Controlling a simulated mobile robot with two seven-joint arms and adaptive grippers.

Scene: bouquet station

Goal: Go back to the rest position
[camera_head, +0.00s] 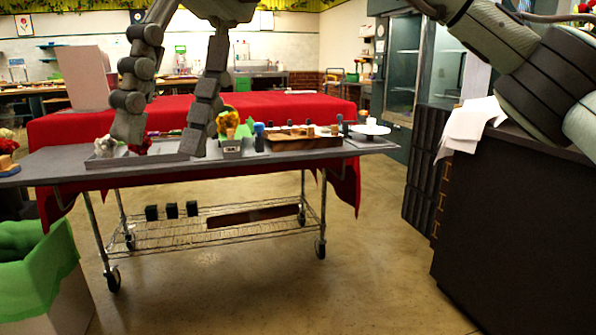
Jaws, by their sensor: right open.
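My right gripper (163,140) hangs at the upper left, close to the camera, with its two jointed fingers spread wide apart and nothing between them. Its fingertips appear in front of the left half of the grey cart top (60,166); I cannot tell how far above or in front of it they are. One finger partly hides a white flower (104,146) and a red flower (139,146) by a shallow grey tray (165,152). My right arm fills the upper right corner. My left gripper is not in view.
A yellow flower (228,121) stands mid-cart. A red-covered table (290,104) is behind. A dark cabinet (510,230) stands right, a green-lined bin (40,270) left. Floor between is clear.

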